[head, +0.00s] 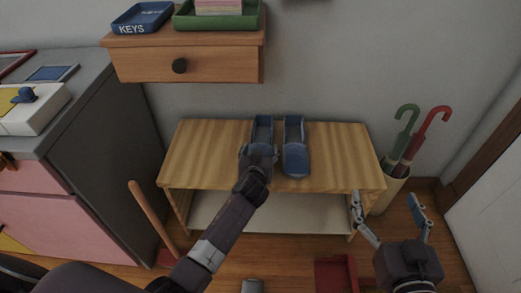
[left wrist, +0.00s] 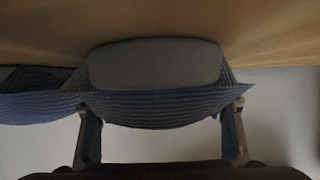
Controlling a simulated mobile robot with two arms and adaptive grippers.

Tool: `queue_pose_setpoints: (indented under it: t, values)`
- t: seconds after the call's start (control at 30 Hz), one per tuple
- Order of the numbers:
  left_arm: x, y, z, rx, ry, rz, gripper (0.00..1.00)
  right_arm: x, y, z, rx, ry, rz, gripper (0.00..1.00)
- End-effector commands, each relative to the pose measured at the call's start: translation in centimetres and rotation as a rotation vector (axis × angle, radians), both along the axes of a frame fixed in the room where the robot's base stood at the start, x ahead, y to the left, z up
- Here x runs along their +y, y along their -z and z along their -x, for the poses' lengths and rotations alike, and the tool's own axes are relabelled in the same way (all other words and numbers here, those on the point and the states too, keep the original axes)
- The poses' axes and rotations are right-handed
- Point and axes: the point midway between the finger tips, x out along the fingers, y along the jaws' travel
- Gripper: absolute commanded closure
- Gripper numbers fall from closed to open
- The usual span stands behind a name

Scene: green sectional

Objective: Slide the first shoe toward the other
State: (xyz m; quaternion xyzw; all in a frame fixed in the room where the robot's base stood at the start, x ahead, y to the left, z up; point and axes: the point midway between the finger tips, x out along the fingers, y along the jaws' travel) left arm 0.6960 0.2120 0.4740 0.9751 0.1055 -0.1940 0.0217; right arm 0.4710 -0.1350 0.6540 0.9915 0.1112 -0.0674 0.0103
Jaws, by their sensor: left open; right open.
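Two blue shoes stand side by side on a wooden bench (head: 205,150) in the head view, a small gap between them. My left gripper (head: 259,156) is at the near end of the left shoe (head: 262,132) and hides part of it. In the left wrist view that shoe (left wrist: 155,65) fills the middle, with my open left fingers (left wrist: 163,135) on either side; whether they touch it I cannot tell. The right shoe (head: 295,148) also shows in part at the left edge of the left wrist view (left wrist: 30,100). My right gripper (head: 386,205) is open and empty, right of the bench.
A holder (head: 390,187) with a green and a red umbrella stands right of the bench. A wooden drawer shelf (head: 215,60) with a blue keys tray (head: 142,17) and a green tray (head: 218,20) hangs above. A grey cabinet (head: 105,120) stands left. The bench top's right side is clear.

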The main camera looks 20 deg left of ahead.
Motion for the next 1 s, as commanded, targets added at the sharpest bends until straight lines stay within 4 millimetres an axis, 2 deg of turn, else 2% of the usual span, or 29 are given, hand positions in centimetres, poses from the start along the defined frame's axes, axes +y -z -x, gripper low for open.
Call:
queue_pose_setpoints:
  t: [0.03, 0.13, 0.17, 0.57, 0.77, 1.0]
  values:
    - [0.1, 0.0, 0.0, 0.0, -0.001, 0.0, 0.29, 0.0, 0.0, 0.0, 0.0, 0.0, 0.0, 0.21]
    - [0.1, 0.0, 0.0, 0.0, -0.001, 0.0, 0.18, 0.0, 0.0, 0.0, -0.001, -0.001, 0.0, 0.21]
    - [0.1, 0.0, 0.0, 0.0, -0.001, 0.0, 0.17, 0.0, 0.0, 0.0, -0.001, -0.001, 0.0, 0.21]
    - [-0.1, -0.2, 0.5, -0.001, -0.001, -0.001, 0.17, 0.2, -0.2, -0.1, -0.008, -0.006, 0.002, 0.21]
    - [-0.6, -1.1, 2.8, 0.0, 0.0, 0.001, 0.17, 0.1, -0.2, -0.1, -0.006, -0.004, 0.0, 0.21]
    - [-1.4, -2.7, 6.6, 0.001, -0.001, 0.002, 0.17, 0.1, -0.2, -0.1, -0.005, -0.003, -0.001, 0.21]
